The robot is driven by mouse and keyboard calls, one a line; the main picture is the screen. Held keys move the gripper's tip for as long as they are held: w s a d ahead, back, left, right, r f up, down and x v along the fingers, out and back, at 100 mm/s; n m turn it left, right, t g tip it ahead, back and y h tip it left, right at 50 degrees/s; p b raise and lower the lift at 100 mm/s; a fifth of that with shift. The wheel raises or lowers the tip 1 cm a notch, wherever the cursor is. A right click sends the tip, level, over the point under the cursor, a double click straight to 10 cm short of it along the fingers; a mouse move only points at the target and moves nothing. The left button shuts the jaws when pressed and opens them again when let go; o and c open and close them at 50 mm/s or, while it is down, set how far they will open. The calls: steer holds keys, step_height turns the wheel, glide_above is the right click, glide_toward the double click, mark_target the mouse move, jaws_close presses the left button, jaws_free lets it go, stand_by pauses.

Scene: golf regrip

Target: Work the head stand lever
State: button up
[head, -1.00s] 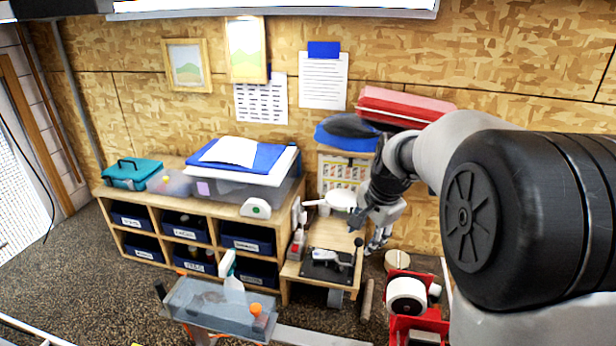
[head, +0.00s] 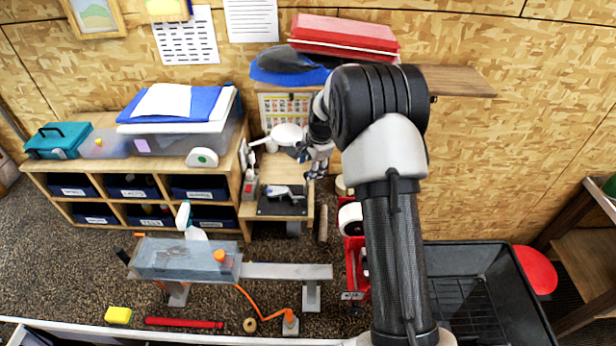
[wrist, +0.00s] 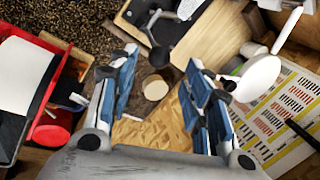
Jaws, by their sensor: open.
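The head stand is a black base (head: 282,206) with a grey clamp piece (head: 281,192) on a low wooden bench (head: 267,229). It also shows at the top of the wrist view, where a dark arm with a round black end (wrist: 160,56) looks like its lever. My gripper (head: 310,165) is above the bench's back right side, apart from the stand. In the wrist view its blue-padded fingers (wrist: 161,68) are spread wide with nothing between them. The round black end appears between the fingertips but lies farther off; the exact gap cannot be told.
A white lamp (head: 287,133) stands close beside my gripper; it also shows in the wrist view (wrist: 262,78). A shelf with a blue-and-black item (head: 288,68) and red boxes (head: 343,33) is above. A red machine (head: 354,262) stands right of the bench.

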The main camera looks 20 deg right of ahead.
steer(key=b+x, duration=0.2)
steer(key=x, duration=0.4)
steer(key=shift+w+f, duration=0.1)
steer(key=shift+f, duration=0.25)
steer(key=shift+a, duration=0.1)
jaws_close()
